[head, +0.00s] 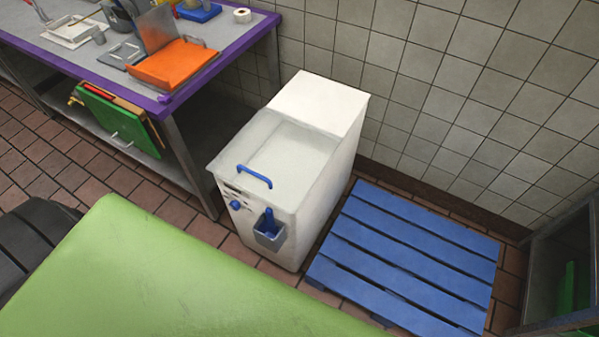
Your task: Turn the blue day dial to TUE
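A small round blue dial (236,205) sits on the front face of a white chest-like machine (315,180) in the middle of the head view. The day markings around the dial are too small to read, so I cannot tell where it points. A blue bar handle (254,176) lies on the machine's lid near the front edge. A grey holder (270,238) with a blue scoop-like thing in it hangs on the front, right of the dial. Neither of my grippers is in view.
A purple-edged metal table (225,45) stands left of the machine, with an orange tray (172,65) and other items on it. A blue slatted pallet (400,262) lies on the floor to the right. A large green surface (160,280) fills the foreground.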

